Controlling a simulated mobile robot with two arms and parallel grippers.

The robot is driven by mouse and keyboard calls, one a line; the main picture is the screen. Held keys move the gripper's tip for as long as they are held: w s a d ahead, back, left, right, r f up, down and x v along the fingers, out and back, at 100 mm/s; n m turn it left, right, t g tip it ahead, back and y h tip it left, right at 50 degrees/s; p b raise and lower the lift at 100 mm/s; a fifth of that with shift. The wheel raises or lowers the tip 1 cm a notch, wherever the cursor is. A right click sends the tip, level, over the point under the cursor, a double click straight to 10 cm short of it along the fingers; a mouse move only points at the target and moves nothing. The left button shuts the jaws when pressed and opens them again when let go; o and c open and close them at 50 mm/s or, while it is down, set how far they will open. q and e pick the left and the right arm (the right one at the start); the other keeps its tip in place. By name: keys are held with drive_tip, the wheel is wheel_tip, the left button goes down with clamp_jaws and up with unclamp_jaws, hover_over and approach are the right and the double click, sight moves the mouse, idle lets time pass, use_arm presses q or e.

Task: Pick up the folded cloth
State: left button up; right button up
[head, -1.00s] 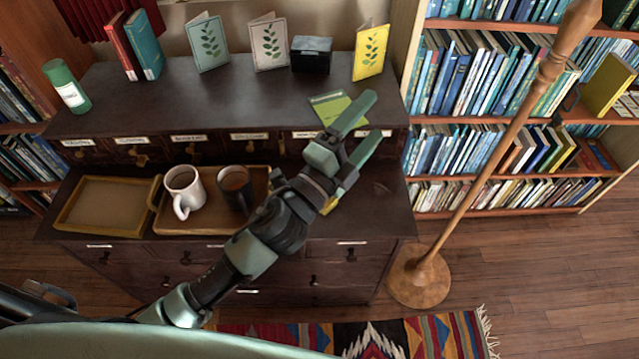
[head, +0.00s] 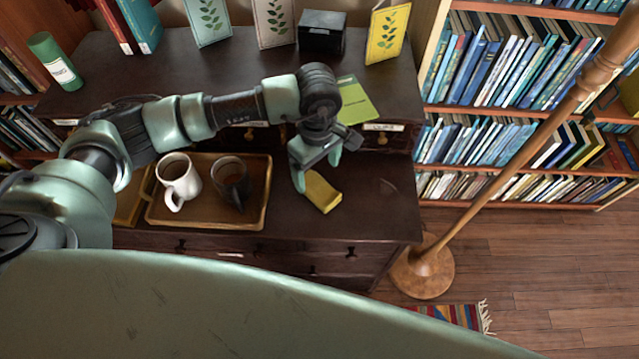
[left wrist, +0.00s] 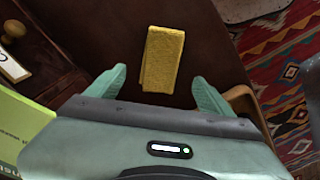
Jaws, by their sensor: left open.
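The folded cloth (head: 322,192) is yellow and lies on the lower top of the dark cabinet (head: 365,215), right of the tray with the mugs. My left gripper (head: 318,172) hangs above the cabinet top, just behind the cloth in the head view, fingers pointing down. In the left wrist view the cloth (left wrist: 162,60) lies ahead of the open, empty fingers (left wrist: 160,90), roughly centred between them. I cannot tell the exact height gap. My right gripper is in neither view.
A wooden tray (head: 262,222) holds a white mug (head: 180,182) and a dark mug (head: 232,184) left of the cloth. A green booklet (head: 356,102) lies on the upper shelf behind. A wooden pole stand (head: 425,268) stands right of the cabinet.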

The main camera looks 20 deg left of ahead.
sight(320, 187)
use_arm(q)
drive_tip(key=f, duration=0.2)
drive_tip(key=f+p, duration=0.1)
drive_tip(key=f, duration=0.2)
drive_tip(key=shift+s+d+f+p, duration=0.25)
drive_tip(key=shift+d+f+p, duration=0.05)
drive_tip(key=shift+d, duration=0.1)
drive_tip(key=shift+f, duration=0.45)
drive_tip(key=shift+c, duration=0.3)
drive_tip(key=c, duration=1.5)
wheel_tip(320, 187, up, 20)
drive_tip(key=b, duration=0.2)
drive_tip(key=shift+b, duration=0.3)
